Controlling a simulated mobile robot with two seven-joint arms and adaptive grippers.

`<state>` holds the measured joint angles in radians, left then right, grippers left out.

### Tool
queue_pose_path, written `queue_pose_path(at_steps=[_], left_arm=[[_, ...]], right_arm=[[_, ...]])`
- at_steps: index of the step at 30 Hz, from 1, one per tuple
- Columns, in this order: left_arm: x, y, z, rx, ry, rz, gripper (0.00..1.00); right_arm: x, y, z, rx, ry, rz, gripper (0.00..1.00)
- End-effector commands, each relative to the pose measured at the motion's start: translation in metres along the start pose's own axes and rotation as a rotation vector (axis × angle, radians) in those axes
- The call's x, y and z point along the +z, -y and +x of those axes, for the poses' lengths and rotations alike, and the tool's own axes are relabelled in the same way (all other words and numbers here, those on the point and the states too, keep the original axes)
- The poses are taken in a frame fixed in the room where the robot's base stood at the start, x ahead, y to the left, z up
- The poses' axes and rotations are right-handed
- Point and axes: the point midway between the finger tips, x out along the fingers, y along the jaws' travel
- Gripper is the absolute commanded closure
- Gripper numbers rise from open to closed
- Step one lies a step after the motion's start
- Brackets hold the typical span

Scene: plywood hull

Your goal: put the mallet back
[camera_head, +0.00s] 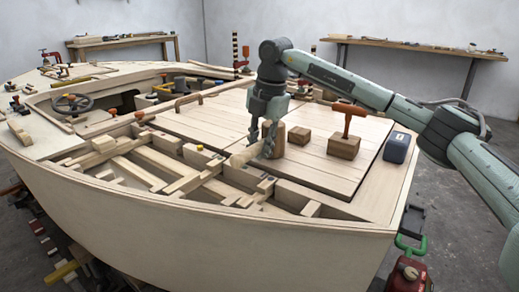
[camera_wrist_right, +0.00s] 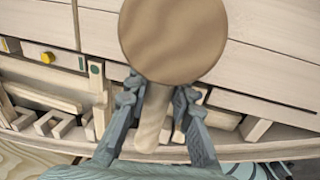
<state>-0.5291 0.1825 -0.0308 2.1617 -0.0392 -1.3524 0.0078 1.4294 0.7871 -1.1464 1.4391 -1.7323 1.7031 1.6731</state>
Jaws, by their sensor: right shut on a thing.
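A pale wooden mallet (camera_wrist_right: 172,38) is in my right gripper (camera_wrist_right: 158,95). In the right wrist view its round head shows end-on, and its handle (camera_wrist_right: 152,118) runs back between the two fingers. In the head view my right gripper (camera_head: 266,140) points down over the deck with the mallet (camera_head: 274,143) at its fingertips. The mallet's handle seems to point left, toward the open frames. Whether the mallet touches the deck is hard to tell. My left gripper is not in view.
Right of the mallet on the deck (camera_head: 325,172) are a small wooden block (camera_head: 301,137), a larger block (camera_head: 344,147) with an orange T-handled tool (camera_head: 348,115) standing in it, and a dark blue case (camera_head: 397,147). Open hull framing (camera_head: 160,165) lies to the left.

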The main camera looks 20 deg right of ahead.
Motion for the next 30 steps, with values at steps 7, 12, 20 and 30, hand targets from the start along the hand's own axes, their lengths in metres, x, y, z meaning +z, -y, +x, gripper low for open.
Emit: queue_pose_path(at_steps=[7, 12, 20, 30], left_arm=[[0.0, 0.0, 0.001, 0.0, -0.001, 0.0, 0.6], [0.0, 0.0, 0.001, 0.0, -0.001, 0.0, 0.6], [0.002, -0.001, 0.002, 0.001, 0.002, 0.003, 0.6], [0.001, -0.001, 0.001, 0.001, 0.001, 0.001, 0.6]], right_arm=[[0.0, 0.0, 0.001, 0.002, 0.001, 0.0, 0.68], [0.0, 0.0, 0.001, 0.001, 0.0, 0.0, 0.54], [0.0, 0.001, 0.001, -0.001, 0.0, 0.0, 0.54], [0.0, -0.001, -0.055, 0.005, 0.001, 0.0, 0.54]])
